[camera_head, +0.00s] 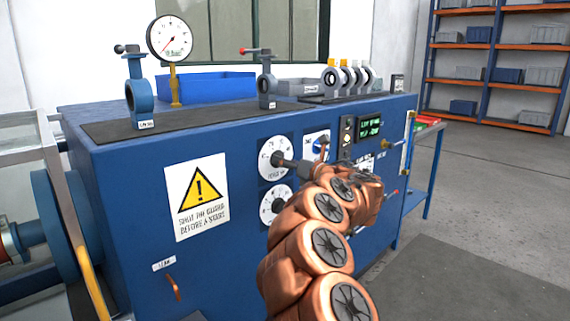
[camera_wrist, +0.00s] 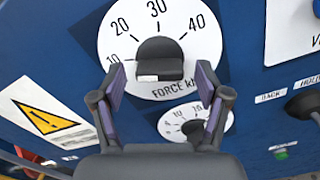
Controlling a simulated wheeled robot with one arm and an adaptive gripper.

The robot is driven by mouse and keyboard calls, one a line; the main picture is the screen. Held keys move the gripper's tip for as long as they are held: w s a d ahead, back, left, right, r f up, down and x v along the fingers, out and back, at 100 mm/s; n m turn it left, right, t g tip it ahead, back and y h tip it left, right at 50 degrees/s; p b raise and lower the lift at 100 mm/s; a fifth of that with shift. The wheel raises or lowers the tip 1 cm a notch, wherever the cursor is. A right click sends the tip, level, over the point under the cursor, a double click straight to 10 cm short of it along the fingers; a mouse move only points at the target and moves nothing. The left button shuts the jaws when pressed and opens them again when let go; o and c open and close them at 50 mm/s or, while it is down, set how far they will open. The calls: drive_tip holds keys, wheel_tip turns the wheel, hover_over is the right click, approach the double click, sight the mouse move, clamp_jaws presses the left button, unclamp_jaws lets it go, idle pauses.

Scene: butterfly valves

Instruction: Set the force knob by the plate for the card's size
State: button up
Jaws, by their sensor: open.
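The force knob (camera_wrist: 160,58) is dark and sits in the middle of a white dial (camera_wrist: 205,42) marked 10, 20, 30, 40 and FORCE. A pale mark shows at its lower edge; I cannot tell the exact setting. The dial (camera_head: 270,150) is also on the blue cabinet's front in the head view, partly behind my arm. My gripper (camera_wrist: 161,84) is open, with one finger on each side of the knob's lower part, and there are gaps between fingers and knob. A small dark-framed card (camera_head: 397,83) stands on the cabinet top; its print is too small to read.
A second, smaller dial (camera_wrist: 195,122) lies just below. A dark lever (camera_wrist: 305,104) is to the right. A green-lit display (camera_head: 370,130) and a blue switch (camera_head: 317,146) are further right on the cabinet. Valves and a pressure gauge (camera_head: 170,38) stand on top.

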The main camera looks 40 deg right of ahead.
drive_tip(key=shift+w, duration=0.35)
drive_tip(key=c, duration=1.2)
drive_tip(key=shift+o, duration=0.2)
